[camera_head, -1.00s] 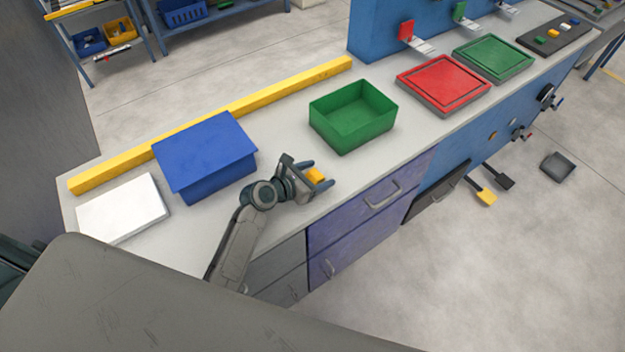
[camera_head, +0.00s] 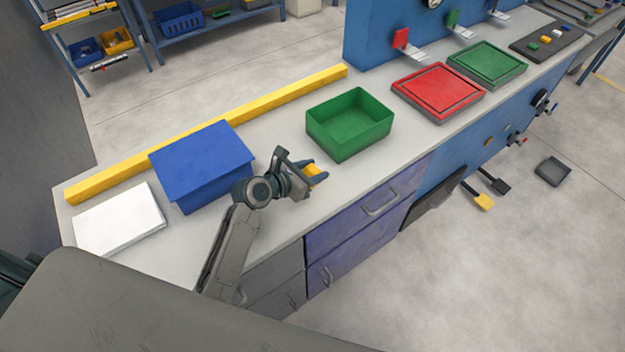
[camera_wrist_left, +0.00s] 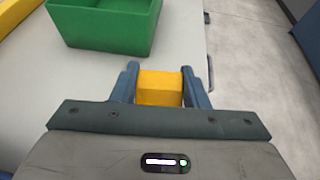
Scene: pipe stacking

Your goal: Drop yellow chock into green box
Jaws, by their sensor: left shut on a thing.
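The yellow chock (camera_head: 312,170) is held between the fingers of my left gripper (camera_head: 314,173), which is shut on it. In the left wrist view the chock (camera_wrist_left: 160,89) sits between the two blue fingertips of the gripper (camera_wrist_left: 166,84). The open green box (camera_head: 347,138) stands on the bench just beyond and to the right of the gripper, apart from it. The near part of the green box (camera_wrist_left: 105,40) shows at the top left of the wrist view. The inside of the box that I can see is empty. My right gripper is not in view.
A blue box with a lid (camera_head: 201,160) and a white block (camera_head: 119,219) are on the bench to the left. A yellow bar (camera_head: 210,131) runs along the far edge. A red tray (camera_head: 438,90) and a green tray (camera_head: 487,63) lie further right.

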